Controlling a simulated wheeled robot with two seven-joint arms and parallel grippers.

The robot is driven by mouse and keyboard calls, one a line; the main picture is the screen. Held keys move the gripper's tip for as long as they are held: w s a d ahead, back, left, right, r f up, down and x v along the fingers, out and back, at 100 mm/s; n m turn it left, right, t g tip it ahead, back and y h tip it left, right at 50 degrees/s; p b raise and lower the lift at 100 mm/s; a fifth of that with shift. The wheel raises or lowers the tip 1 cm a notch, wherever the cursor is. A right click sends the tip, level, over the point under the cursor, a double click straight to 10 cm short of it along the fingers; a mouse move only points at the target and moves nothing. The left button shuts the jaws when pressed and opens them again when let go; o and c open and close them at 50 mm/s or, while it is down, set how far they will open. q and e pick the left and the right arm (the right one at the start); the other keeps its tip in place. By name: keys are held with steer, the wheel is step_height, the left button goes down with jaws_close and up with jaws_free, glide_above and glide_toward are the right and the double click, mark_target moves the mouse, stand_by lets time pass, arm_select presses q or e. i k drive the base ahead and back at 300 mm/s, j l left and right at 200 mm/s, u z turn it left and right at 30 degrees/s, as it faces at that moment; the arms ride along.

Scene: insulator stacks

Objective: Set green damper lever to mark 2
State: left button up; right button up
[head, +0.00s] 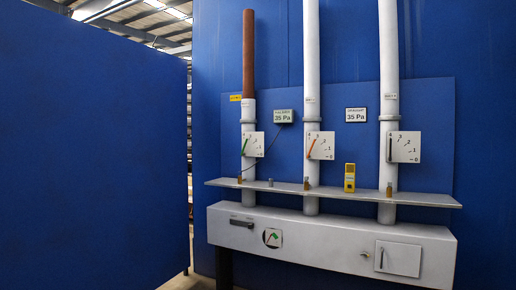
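The green damper lever (245,146) is on a small white scale plate (256,145) on the left pipe. It leans slightly right of upright, its upper end toward the upper part of the scale. The marks on this plate are too small to read, so I cannot tell its exact setting. A thin dark line crosses near the plate's lower part. Neither of my grippers is in view.
A red lever (312,149) tilts on the middle plate; a dark lever (390,149) stands upright on the right one. Below runs a narrow shelf (345,194) with small items and a yellow device (350,178). A blue wall (90,150) fills the left.

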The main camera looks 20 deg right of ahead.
mark_target(242, 153)
steer(key=i+l+z, duration=0.2)
steer(key=i, duration=0.85)
steer(key=i+l+z, duration=0.2)
steer(key=i, duration=0.85)
steer(key=j, duration=0.1)
